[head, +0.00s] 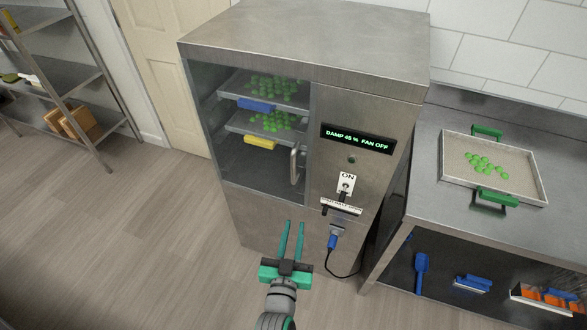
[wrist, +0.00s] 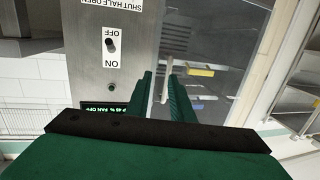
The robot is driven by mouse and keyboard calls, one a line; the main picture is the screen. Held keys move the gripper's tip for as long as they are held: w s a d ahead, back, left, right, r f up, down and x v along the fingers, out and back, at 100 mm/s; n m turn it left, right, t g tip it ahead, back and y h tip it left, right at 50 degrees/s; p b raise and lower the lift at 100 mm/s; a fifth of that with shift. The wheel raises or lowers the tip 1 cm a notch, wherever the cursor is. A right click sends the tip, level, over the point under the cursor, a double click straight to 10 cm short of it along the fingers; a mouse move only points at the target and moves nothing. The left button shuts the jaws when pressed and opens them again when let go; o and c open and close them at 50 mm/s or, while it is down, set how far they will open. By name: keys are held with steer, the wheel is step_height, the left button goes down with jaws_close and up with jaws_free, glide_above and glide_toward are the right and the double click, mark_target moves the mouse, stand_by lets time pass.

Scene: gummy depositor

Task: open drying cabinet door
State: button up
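The drying cabinet (head: 305,52) is a steel box with a glazed door (head: 250,180) on its left front, which looks shut. A vertical metal bar handle (head: 295,165) is at the door's right edge. My gripper (head: 293,224) is open and empty, its two green fingers pointing at the cabinet from below the handle in the head view. In the wrist view, which shows the cabinet upside down, the handle (wrist: 165,86) appears in the gap between the fingertips (wrist: 160,82). The fingers look apart from it; the exact distance is hard to tell.
Trays of green gummies (head: 270,122) show through the glass. Right of the door are a display (head: 357,139) reading "DAMP 45 % FAN OFF", an ON switch (head: 345,187) and a blue plug (head: 332,241). A steel bench (head: 430,165) stands right. Floor (head: 130,235) at left is clear.

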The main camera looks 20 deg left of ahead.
glide_toward(292, 171)
steer(key=shift+t, duration=0.4)
steer(key=w, duration=0.3)
steer(key=w+a, duration=0.1)
steer(key=w, duration=0.6)
steer(key=shift+a+f, duration=0.25)
steer(key=shift+f, duration=0.05)
steer(key=shift+w+d, duration=0.1)
steer(key=shift+w, duration=0.2)
steer(key=shift+a, duration=0.2)
steer(key=shift+c, duration=0.9)
jaws_close()
